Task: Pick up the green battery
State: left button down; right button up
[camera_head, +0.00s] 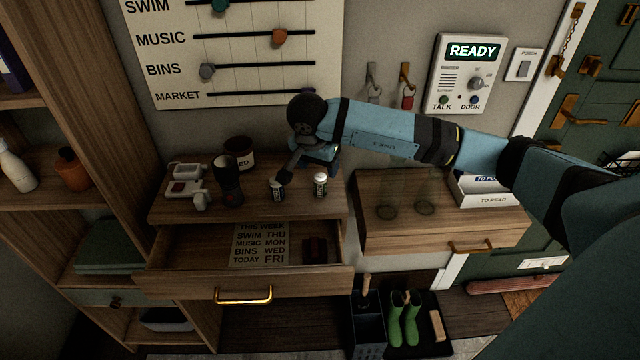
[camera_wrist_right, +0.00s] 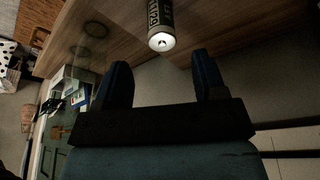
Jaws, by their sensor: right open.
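Two small batteries stand upright on the wooden bench top: a left one (camera_head: 277,189) with a dark and pale label, and a right one (camera_head: 320,185) with a pale top. The dim light does not show clearly which is green. My right gripper (camera_head: 287,172) is open and empty, beside and above the left battery. In the right wrist view, one battery (camera_wrist_right: 161,27) with a dark, lettered label and pale end lies just past the gap between my open fingers (camera_wrist_right: 163,75). I cannot tell which of the two it is. My left gripper is out of view.
The open drawer (camera_head: 190,250) below holds a note and a dark red item. Two clear glasses (camera_head: 425,207) stand to the right.

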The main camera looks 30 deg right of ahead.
aim_at(320, 175)
jog(key=x, duration=0.7)
jog(key=shift+w+a+f+p, duration=0.1)
jog(key=shift+f+p, duration=0.05)
jog(key=shift+p, duration=0.2)
jog(key=c, duration=1.1)
jog(key=shift+o, duration=0.2)
